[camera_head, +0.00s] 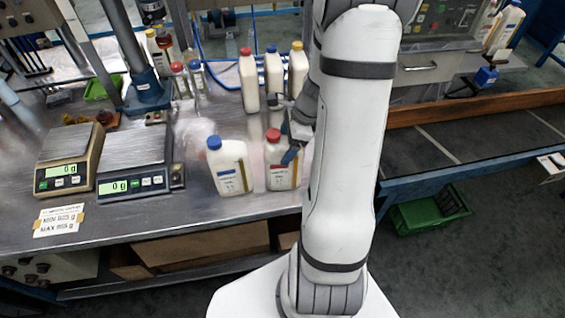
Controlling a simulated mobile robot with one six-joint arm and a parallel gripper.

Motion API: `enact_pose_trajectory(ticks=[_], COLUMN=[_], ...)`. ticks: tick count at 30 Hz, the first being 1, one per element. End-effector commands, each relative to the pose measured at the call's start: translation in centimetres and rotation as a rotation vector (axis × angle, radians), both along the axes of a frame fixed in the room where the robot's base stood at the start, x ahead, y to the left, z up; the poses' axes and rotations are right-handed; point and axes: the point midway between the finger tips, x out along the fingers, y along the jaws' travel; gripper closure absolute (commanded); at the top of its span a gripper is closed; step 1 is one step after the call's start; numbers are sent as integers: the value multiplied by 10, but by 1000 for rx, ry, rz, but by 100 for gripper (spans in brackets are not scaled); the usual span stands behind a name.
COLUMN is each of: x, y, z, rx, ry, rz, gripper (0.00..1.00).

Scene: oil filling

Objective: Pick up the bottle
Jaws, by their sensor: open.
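A white bottle with a red cap (275,172) stands upright near the front edge of the metal table. A white bottle with a blue cap (228,172) stands close to its left. My arm hides the rest of the gripper. A taller row at the back has a red-capped bottle (249,85), a blue-capped bottle (273,72) and a yellow-capped bottle (297,70).
Two scales (68,145) (133,149) stand on the left of the table (120,222). Small bottles (180,82) stand behind them, near a blue post (146,92). A green crate (428,213) lies lower right.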

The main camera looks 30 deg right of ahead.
Motion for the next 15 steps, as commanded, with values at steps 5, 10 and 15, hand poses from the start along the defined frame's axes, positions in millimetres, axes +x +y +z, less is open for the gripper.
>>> enact_pose_trajectory(ticks=[5, 10, 15], x=[2, 2, 2], y=[7, 7, 7], z=[-15, -16, -16], rx=[1, -1, -1], ry=[2, 0, 0], rz=[3, 3, 4], gripper=[18, 18, 28])
